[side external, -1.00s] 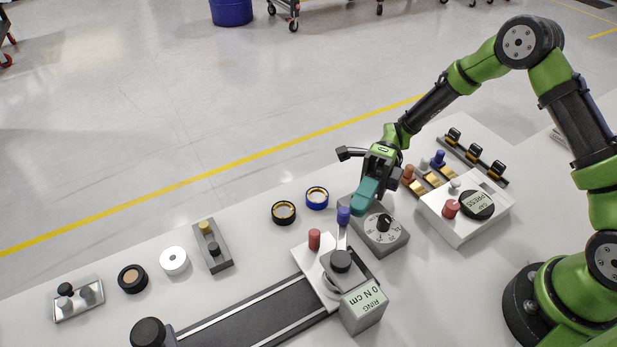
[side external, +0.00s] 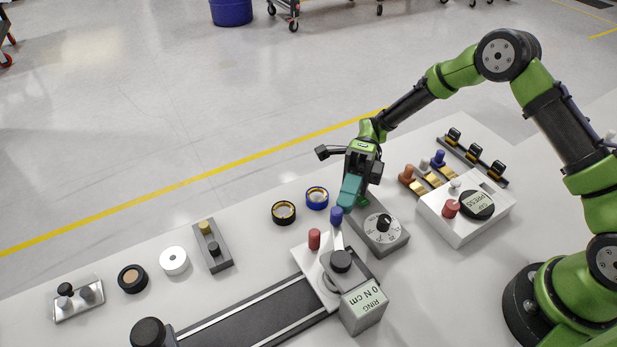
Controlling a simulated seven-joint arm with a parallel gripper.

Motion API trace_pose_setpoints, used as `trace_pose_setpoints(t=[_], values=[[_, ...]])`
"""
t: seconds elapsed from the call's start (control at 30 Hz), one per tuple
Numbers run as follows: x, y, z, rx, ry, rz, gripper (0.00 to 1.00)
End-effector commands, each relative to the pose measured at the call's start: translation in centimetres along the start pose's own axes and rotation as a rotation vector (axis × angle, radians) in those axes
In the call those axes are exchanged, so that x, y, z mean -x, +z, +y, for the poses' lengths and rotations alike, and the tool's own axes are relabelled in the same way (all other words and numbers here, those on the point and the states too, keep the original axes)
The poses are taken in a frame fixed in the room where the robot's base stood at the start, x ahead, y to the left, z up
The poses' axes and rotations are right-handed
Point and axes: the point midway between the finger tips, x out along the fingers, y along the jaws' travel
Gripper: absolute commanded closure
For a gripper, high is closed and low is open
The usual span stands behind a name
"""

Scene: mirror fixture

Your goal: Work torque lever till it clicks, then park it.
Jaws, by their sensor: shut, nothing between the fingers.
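The torque lever is a pale arm (side external: 338,237) with a blue knob (side external: 336,215) at its far end. It pivots at a black knob (side external: 341,261) on a white plate (side external: 309,267). A grey box (side external: 363,305) in front reads "0 N cm". My gripper (side external: 346,200), with teal fingers, is shut and empty, pointing down just behind and right of the blue knob. I cannot tell whether the fingertips touch the knob.
A red peg (side external: 314,239) stands left of the lever. A grey dial box (side external: 384,232) is close on the right, and a white button box (side external: 465,214) lies beyond it. Two ring-shaped pieces, one blue-rimmed (side external: 317,197) and one black (side external: 284,212), lie to the left.

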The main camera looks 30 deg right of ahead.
Motion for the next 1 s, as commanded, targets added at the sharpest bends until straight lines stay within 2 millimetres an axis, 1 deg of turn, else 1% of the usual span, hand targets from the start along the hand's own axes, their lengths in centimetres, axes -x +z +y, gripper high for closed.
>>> trace_pose_setpoints(t=[0.2, 0.4, 0.63, 1.0], values=[[-0.5, 1.6, 0.0, 0.001, -0.001, 0.002, 1.00], [-0.9, 2.6, 0.0, 0.001, 0.000, 0.001, 1.00], [-1.2, 3.1, 0.0, 0.000, 0.001, 0.000, 1.00], [-1.2, 3.1, 0.0, 0.000, 0.000, -0.001, 1.00]])
